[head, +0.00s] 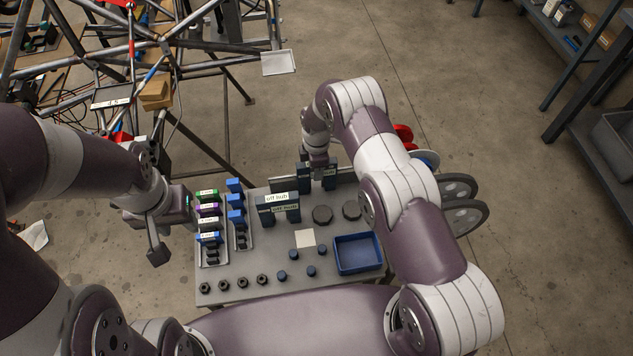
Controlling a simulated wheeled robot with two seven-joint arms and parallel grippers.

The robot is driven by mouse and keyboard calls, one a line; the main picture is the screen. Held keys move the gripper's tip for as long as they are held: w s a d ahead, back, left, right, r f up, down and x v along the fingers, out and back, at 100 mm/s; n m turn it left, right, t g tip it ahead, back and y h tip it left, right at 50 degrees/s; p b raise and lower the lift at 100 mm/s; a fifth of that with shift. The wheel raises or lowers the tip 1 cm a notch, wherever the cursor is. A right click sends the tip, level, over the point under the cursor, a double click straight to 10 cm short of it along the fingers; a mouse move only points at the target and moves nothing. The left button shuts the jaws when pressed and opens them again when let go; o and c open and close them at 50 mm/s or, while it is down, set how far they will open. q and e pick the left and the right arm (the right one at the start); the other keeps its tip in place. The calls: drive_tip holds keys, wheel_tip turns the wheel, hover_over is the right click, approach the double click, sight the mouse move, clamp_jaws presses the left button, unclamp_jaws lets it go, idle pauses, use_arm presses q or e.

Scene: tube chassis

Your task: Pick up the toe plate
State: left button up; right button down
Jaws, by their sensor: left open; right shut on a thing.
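My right gripper (318,164) is shut at a dark blue upright holder (304,177) at the back of the work table (262,292). The arm hides most of what it grips, and I cannot tell whether this is the toe plate. My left gripper (174,228) is open and empty, just left of the table. Several small green, purple, white and blue labelled pieces (208,210) stand in a tray beside it. No piece carries a readable toe plate label.
A second dark blue holder (266,214) has labels. Dark round pieces (322,214), a pale square (305,238) and a blue bin (358,255) are on the table. Several small knobs line its front. The tube chassis (165,45) stands behind at left; shelving (590,80) is at right.

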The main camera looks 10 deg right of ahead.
idle(0.7)
drive_tip(key=shift+r+p, duration=0.4)
drive_tip(key=shift+p, duration=0.15)
drive_tip(key=shift+w+r, duration=0.1)
drive_tip(key=shift+r, duration=0.2)
wheel_tip(320, 180, up, 9)
drive_tip(key=shift+r+b, duration=0.1)
drive_tip(key=shift+b, duration=0.7)
